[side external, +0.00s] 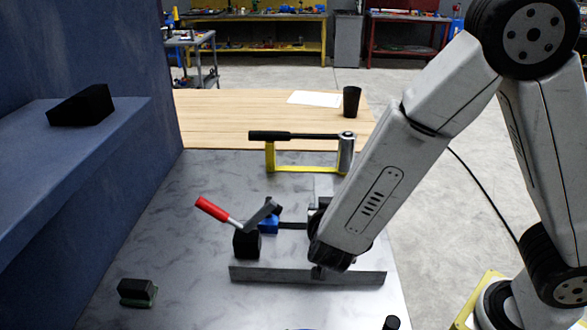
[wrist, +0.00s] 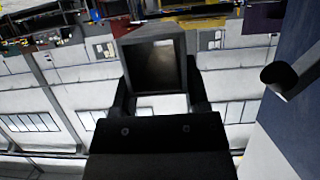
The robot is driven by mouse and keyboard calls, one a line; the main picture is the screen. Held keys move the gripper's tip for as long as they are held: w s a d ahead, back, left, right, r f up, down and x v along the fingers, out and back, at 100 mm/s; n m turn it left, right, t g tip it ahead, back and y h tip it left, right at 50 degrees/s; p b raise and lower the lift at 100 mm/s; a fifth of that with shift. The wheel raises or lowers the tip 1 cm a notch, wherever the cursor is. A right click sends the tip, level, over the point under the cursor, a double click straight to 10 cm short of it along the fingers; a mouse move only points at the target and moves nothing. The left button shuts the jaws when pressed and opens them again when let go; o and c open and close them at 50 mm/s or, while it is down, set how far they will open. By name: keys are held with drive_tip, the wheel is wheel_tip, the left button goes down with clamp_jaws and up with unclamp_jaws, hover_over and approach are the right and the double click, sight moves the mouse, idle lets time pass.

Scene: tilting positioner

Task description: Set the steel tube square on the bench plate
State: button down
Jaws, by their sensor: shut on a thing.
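The steel tube is a square hollow grey section, seen end-on with its open end toward the camera in the wrist view (wrist: 150,32). My gripper (wrist: 158,98) is shut on it, one dark finger on each side. In the side external view my arm hides most of the tube. A pale grey piece above the dark jaws appears to be part of it (side external: 324,185). The bench plate (side external: 195,265) is a grey mottled metal surface below. I cannot tell whether the tube touches the plate or how square it sits.
A red-handled clamp (side external: 213,210) with a blue block (side external: 268,226) stands left of my gripper. A long grey strip (side external: 260,275) crosses in front. A yellow frame with a black handle (side external: 270,135) stands behind. A green-black block (side external: 138,291) lies front left; a blue wall (side external: 120,60) rises left.

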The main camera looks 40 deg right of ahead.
drive_tip(key=shift+f, duration=0.1)
drive_tip(key=shift+f, duration=2.05)
drive_tip(key=shift+f, duration=1.8)
drive_tip(key=shift+f, duration=0.15)
drive_tip(key=shift+c, duration=0.4)
unclamp_jaws()
